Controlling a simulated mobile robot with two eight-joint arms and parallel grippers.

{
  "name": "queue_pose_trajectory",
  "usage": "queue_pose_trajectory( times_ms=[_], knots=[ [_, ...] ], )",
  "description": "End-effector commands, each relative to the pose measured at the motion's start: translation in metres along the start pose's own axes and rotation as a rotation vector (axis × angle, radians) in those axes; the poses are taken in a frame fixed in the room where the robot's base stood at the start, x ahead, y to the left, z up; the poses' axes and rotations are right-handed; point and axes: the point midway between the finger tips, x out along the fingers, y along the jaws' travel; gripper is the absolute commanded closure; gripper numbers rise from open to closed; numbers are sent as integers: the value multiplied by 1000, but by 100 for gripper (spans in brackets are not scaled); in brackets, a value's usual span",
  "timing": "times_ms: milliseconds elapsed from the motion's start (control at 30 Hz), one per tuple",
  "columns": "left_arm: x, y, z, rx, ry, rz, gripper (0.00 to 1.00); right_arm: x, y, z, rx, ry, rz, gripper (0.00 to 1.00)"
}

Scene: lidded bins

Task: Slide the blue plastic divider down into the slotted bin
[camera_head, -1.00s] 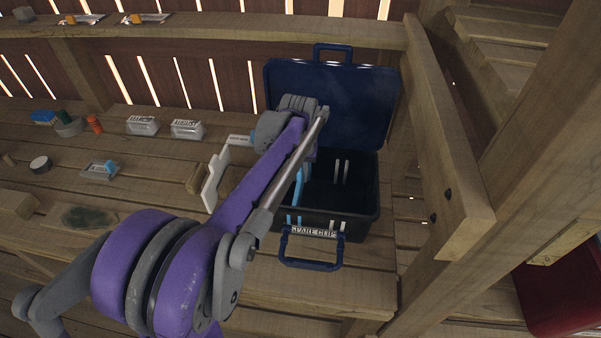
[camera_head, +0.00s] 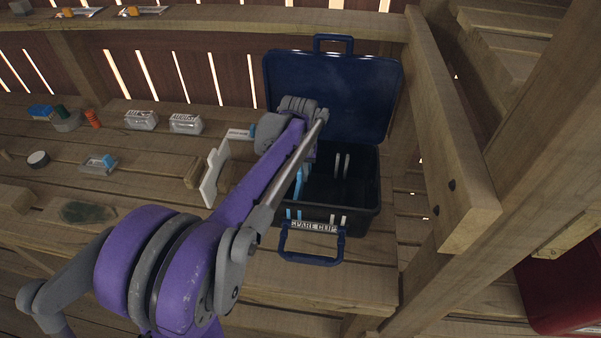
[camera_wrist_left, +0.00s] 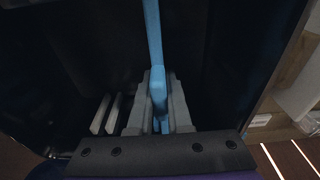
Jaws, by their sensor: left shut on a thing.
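The blue divider (camera_head: 299,181) stands upright inside the dark slotted bin (camera_head: 362,203), toward its left side; my arm covers part of it. In the left wrist view the divider (camera_wrist_left: 153,40) runs as a thin blue strip up the picture. My left gripper (camera_wrist_left: 158,98) is shut on it, with one grey finger on each side. In the head view my left gripper is mostly hidden behind my arm. Pale slot strips (camera_head: 342,166) show on the bin's back wall, with blue and white ones on the front wall. I cannot tell whether the divider touches the floor. My right gripper is out of view.
The bin's blue lid (camera_head: 335,95) stands open behind it, and a blue handle (camera_head: 312,260) juts out in front. A white frame-like piece (camera_head: 213,175) stands left of the bin. Small clear boxes (camera_head: 141,120) lie farther left. A wooden post and rail (camera_head: 455,160) flank the right.

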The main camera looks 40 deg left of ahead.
Motion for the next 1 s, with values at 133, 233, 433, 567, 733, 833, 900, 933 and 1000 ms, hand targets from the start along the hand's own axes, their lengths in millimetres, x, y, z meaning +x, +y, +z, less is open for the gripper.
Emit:
queue_pose_trajectory(
  times_ms=[133,233,433,567,733,833,900,933,1000],
  knots=[
    [4,0,0,0,0,0,100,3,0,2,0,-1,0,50],
    [7,0,1,0,0,0,100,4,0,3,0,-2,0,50],
    [8,0,1,0,0,0,65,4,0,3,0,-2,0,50],
    [8,0,1,0,0,0,48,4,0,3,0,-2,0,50],
    [8,0,1,0,0,0,48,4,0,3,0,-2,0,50],
    [7,0,1,0,0,0,48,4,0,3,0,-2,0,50],
    [2,0,1,0,0,0,48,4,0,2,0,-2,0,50],
    [-1,0,0,0,0,0,48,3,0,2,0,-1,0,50],
    [-11,0,1,0,0,0,48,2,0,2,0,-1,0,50]
  ],
)
